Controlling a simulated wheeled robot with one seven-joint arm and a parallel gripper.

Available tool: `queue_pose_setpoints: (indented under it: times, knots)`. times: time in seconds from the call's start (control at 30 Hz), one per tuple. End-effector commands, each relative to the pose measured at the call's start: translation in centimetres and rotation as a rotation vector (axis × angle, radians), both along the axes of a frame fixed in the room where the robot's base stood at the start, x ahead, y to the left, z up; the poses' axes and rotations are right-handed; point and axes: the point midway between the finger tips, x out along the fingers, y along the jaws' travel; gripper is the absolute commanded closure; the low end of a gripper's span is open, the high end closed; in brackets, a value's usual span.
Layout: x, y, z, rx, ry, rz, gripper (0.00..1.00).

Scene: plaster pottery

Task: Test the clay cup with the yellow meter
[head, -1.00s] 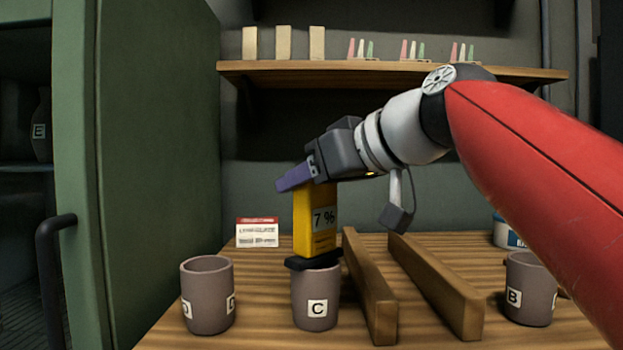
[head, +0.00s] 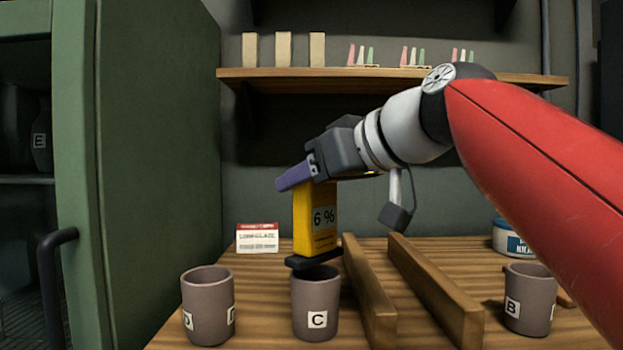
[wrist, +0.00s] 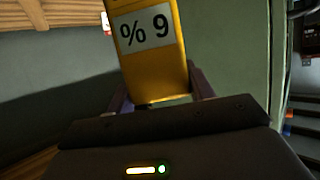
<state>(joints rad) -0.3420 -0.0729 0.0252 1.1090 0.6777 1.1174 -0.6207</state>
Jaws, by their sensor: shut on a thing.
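My gripper (head: 297,178) is shut on the yellow meter (head: 314,235) and holds it upright by its top. The meter's display reads 6 %. Its black foot (head: 314,260) is over the mouth of clay cup C (head: 316,312); I cannot tell whether it touches the rim. In the wrist view the meter (wrist: 152,70) sits between the fingers, its display upside down. Clay cup D (head: 208,300) stands to the left of cup C. Clay cup B (head: 530,285) stands at the right. Another piece labelled E (head: 40,140) is in the dark green cabinet at the left.
Two wooden rails (head: 440,295) lie on the table right of cup C. A red-and-white card (head: 257,238) stands behind. A white-and-blue tub (head: 510,238) is at the back right. A shelf (head: 390,73) with blocks and coloured cones hangs behind. The green cabinet door (head: 155,150) stands at left.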

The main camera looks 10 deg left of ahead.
Motion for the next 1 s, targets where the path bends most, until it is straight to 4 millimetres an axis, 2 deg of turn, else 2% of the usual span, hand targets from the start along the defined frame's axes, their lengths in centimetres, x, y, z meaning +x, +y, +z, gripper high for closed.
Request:
queue_pose_setpoints:
  times: [0.03,0.57,1.0]
  knots:
    - [0.0,0.0,0.9,0.001,-0.001,0.000,0.89]
    - [0.0,0.0,5.1,0.001,-0.002,-0.001,0.89]
    - [0.0,0.0,5.2,0.001,-0.002,-0.001,0.89]
